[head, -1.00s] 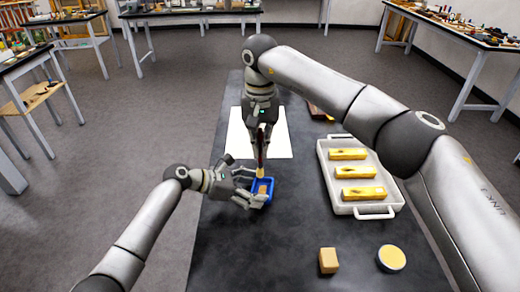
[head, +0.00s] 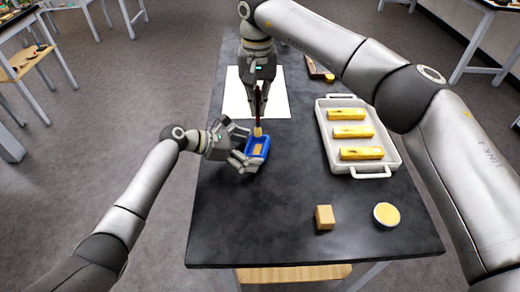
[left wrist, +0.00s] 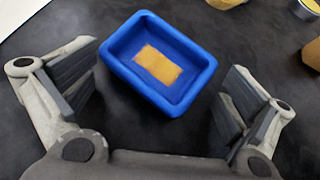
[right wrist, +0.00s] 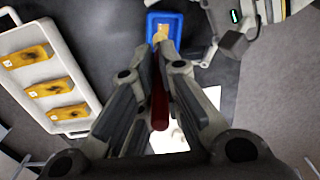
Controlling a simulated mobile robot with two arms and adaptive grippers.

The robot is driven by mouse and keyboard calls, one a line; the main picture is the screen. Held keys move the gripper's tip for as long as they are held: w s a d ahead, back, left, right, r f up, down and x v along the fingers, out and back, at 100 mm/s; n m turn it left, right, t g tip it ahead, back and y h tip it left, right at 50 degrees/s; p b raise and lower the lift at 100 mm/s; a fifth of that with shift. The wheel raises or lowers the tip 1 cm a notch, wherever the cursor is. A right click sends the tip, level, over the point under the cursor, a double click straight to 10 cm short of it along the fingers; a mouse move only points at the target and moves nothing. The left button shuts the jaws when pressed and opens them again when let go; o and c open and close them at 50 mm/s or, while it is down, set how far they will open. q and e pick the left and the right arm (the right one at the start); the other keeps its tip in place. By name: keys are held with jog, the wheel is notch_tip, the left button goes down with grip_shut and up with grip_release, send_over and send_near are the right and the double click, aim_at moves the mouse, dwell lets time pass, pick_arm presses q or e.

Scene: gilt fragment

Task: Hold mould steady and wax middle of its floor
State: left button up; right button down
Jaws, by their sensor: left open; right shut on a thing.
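The blue mould (head: 265,149) is an open rectangular tray on the dark table. A tan-gold patch (left wrist: 157,65) lies in the middle of its floor. My left gripper (head: 240,148) is open at the mould's left side. In the left wrist view, the mould (left wrist: 118,55) lies between and beyond the spread fingers, with gaps on both sides. My right gripper (head: 257,92) is shut on the dark red handle of a brush (right wrist: 159,108), which points down. Its pale yellow bristles (head: 257,131) are at the mould's far end; I cannot tell whether they touch it.
A white handled tray (head: 377,171) with three gold bars stands at the right. A tan block (head: 325,217) and a round tin (head: 386,215) with yellow content lie near the front edge. A white sheet (head: 278,104) lies behind the mould. The table's left front is clear.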

pick_arm(q)
jog(key=v, duration=1.2)
jog(key=shift+f, duration=0.1)
